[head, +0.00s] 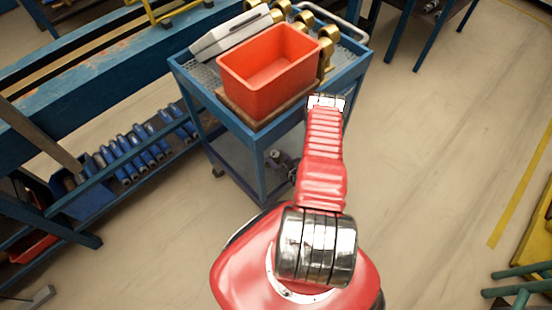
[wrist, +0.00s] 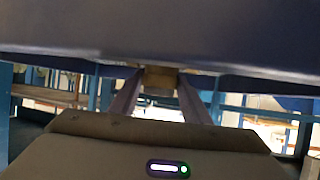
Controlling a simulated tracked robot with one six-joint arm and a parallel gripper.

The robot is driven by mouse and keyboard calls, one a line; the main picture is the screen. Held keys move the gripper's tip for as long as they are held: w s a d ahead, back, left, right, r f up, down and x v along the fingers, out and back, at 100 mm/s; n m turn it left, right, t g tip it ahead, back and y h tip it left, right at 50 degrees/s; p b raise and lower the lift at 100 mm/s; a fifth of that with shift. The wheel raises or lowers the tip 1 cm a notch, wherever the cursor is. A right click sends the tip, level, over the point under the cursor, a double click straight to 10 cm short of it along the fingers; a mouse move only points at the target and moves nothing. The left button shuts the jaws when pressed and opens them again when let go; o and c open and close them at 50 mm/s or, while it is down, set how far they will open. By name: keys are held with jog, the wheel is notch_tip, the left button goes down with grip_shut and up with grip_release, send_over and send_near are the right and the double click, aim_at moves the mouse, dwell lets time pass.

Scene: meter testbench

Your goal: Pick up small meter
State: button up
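Several brass meters stand on the blue cart's top along its right side in the head view; the nearest (head: 325,62) is partly hidden by the red bin. I cannot tell which is the small meter. My arm reaches up to the cart's near right corner, and my gripper is hidden there. In the wrist view my gripper (wrist: 160,82) has its two fingers apart. A tan or brass-coloured patch (wrist: 160,77) shows between and beyond the fingertips; I cannot tell what it is. No grip on anything is visible.
The blue cart (head: 188,75) holds a red bin (head: 262,92) and a light grey case (head: 230,35). A broad dark surface (wrist: 160,40) fills the top of the wrist view, close to the fingers. A rack with blue tools (head: 130,147) stands left. The floor right of the cart is clear.

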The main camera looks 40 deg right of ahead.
jog(key=c, duration=0.9)
jog(key=shift+o, duration=0.2)
jog(key=shift+r, duration=0.15)
